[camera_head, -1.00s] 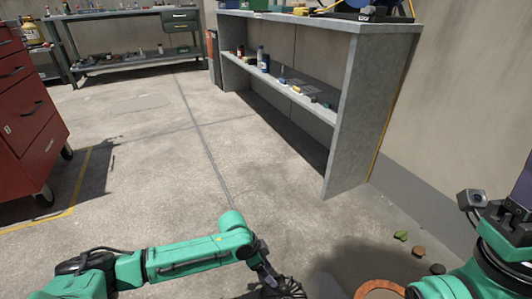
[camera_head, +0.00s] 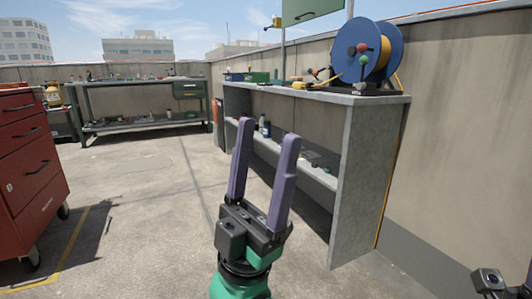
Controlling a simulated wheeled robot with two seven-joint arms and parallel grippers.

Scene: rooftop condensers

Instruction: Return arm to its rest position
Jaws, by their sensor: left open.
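My left gripper (camera_head: 266,140) stands upright in the lower middle of the head view. Its two purple fingers point up and are spread apart, with nothing between them. Its black body and green wrist show below, and the rest of that arm is out of the picture. The fingers overlap the view of the grey shelf unit (camera_head: 366,180) behind them.
A red tool cabinet (camera_head: 28,185) on casters stands at the left. A workbench (camera_head: 140,83) is at the back left. A blue reel (camera_head: 362,50) sits on the shelf unit's top at the right. The concrete floor (camera_head: 140,210) between is clear.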

